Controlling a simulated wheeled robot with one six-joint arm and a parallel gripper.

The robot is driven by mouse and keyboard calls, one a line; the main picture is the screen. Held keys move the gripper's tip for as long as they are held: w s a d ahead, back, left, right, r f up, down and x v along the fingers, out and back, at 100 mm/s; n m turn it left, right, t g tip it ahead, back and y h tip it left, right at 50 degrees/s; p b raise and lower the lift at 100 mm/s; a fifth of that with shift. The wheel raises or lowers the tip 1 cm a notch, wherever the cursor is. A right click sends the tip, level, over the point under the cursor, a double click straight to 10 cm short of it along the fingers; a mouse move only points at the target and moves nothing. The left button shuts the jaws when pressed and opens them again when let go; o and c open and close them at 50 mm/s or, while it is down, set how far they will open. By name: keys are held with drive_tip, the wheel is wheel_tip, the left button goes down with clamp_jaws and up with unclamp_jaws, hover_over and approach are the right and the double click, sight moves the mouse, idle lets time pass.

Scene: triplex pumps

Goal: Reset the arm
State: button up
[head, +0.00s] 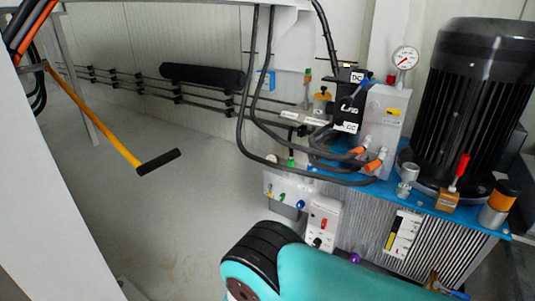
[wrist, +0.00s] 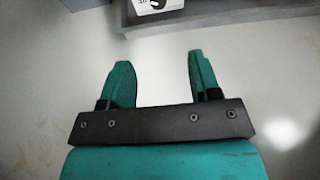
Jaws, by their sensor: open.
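My gripper (wrist: 158,80) shows in the wrist view with its two teal fingers apart and nothing between them. It is over a bare pale floor (wrist: 50,120). In the head view my teal arm with a black joint reaches in at the bottom middle and right. The gripper itself is not visible in the head view.
A hydraulic unit with a black motor (head: 470,105), a pressure gauge (head: 404,60), hoses (head: 243,120) and colored valves stands at the right, close to my arm. A yellow-handled tool (head: 95,118) leans at the left. The floor (head: 150,200) at the left middle is clear. A grey edge (wrist: 230,18) crosses the top of the wrist view.

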drive_tip(key=s+d+r+m+g+y+p, duration=0.1)
drive_tip(key=r+m+g+y+p, duration=0.3)
drive_tip(key=r, duration=0.6)
drive_tip(key=s+d+r+m+g+p, duration=0.1)
drive_tip(key=r+m, duration=0.4)
drive_tip(key=r, duration=0.5)
drive_tip(key=s+d+r+m+g+y+p, duration=0.1)
drive_tip(key=s+r+m+g+y+p, duration=0.3)
drive_tip(key=r, duration=0.6)
drive_tip(key=s+d+r+m+g+y+p, duration=0.1)
drive_tip(key=s+r+m+y+p, duration=0.2)
drive_tip(key=s+r, duration=0.75)
drive_tip(key=s+d+r+m+y+p, duration=0.1)
drive_tip(key=s+d+r+m+p, duration=0.1)
drive_tip(key=s+r+m, duration=0.6)
wheel_tip(320, 180, up, 41)
drive_tip(key=s+n+p, duration=0.2)
drive_tip(key=p, duration=3.6)
drive_tip(key=shift+a, duration=0.3)
drive_tip(key=shift+r, duration=0.1)
